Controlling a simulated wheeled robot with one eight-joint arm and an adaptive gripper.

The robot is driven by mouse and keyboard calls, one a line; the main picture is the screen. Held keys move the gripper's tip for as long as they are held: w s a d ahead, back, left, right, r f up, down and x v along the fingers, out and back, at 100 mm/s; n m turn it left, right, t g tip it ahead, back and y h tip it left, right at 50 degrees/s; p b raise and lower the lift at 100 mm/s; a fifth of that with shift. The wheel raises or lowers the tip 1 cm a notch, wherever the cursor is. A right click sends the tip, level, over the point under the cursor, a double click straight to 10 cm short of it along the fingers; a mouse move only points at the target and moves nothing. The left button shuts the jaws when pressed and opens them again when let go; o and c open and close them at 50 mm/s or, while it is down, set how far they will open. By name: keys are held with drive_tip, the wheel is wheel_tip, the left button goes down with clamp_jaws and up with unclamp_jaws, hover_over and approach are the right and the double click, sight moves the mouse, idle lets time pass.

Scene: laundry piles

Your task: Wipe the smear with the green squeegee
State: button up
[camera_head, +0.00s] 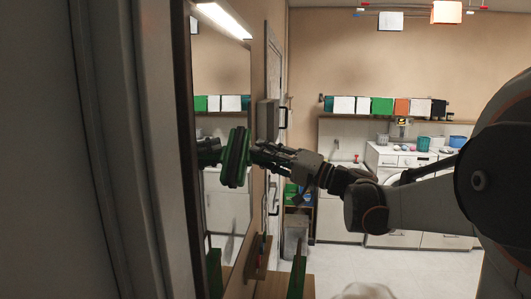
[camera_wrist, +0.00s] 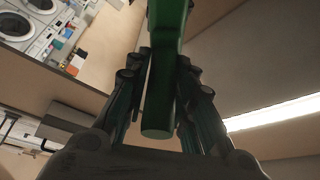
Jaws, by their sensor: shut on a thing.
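My gripper (camera_head: 272,156) is shut on the handle of the green squeegee (camera_head: 235,158). In the wrist view the green handle (camera_wrist: 160,100) stands between the fingers of my gripper (camera_wrist: 160,85). In the head view the squeegee head is upright, broad side along the wall mirror (camera_head: 222,75), at about the mirror's middle height. Its dark green reflection shows just left of it. The head is at or very close to the glass; I cannot tell if it touches. I cannot make out a smear in either view.
A grey door frame (camera_head: 110,150) fills the left. A narrow wooden shelf (camera_head: 257,258) is below the mirror, and another green upright thing (camera_head: 298,270) stands near it. A white counter (camera_head: 425,160) and a shelf of coloured boxes (camera_head: 380,106) are at the back. Open floor lies between.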

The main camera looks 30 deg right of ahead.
drive_tip(key=shift+d, duration=0.1)
drive_tip(key=s+d, duration=0.3)
drive_tip(key=d, duration=0.2)
drive_tip(key=shift+s, duration=0.25)
idle(0.3)
drive_tip(key=shift+s+d, duration=0.8)
drive_tip(key=shift+d, duration=0.35)
